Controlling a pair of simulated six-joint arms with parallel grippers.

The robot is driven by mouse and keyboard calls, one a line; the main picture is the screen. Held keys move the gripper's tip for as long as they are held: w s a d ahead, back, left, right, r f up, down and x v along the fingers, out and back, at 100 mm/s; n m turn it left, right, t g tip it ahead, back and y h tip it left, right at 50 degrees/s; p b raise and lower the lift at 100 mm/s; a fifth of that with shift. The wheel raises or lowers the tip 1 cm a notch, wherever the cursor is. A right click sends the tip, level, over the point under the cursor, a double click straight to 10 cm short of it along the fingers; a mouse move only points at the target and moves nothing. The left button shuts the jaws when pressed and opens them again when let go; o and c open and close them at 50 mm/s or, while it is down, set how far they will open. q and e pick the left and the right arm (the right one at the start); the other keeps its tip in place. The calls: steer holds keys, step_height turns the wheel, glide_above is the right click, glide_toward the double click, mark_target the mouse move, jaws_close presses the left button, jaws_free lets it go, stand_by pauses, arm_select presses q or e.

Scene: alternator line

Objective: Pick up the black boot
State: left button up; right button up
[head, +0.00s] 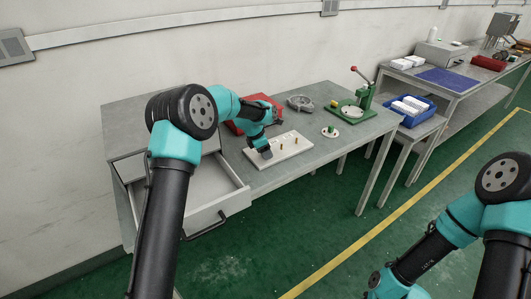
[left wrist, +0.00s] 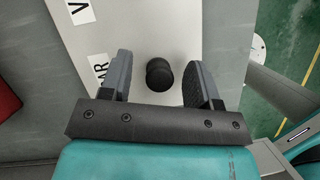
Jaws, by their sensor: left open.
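The black boot (left wrist: 159,75) is a small dark rounded piece standing on a white board (left wrist: 151,30) with printed letters. My left gripper (left wrist: 158,79) is open, with one finger on each side of the boot and a visible gap on both sides. I cannot tell how far its fingertips are above the board. In the head view, my left gripper (head: 262,153) is over the left part of the white board (head: 291,155), and the boot is hidden there. My right arm shows at the lower right, but its gripper is out of view.
Several small pegs stand on the board right of the left gripper. A red tray (head: 235,129) lies behind it, with a grey ring part (head: 300,103) and a green press (head: 355,108) farther right. An open drawer (head: 205,191) juts out at the front left.

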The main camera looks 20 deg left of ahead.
stand_by(0.3)
arm_select(q)
steer(key=c, duration=1)
steer(key=shift+r, duration=0.1)
steer(key=shift+r, duration=0.45)
step_height(320, 180, up, 3)
steer(key=shift+f, duration=0.1)
steer(key=s+d, duration=0.1)
steer(key=s, duration=0.4)
steer(key=s+d, duration=0.2)
steer(key=s, duration=0.3)
steer(key=s+d+r, duration=0.1)
steer(key=s, duration=0.4)
steer(key=shift+s+d+r, duration=0.1)
steer(key=shift+s+d, duration=0.1)
steer(key=shift+s, duration=0.05)
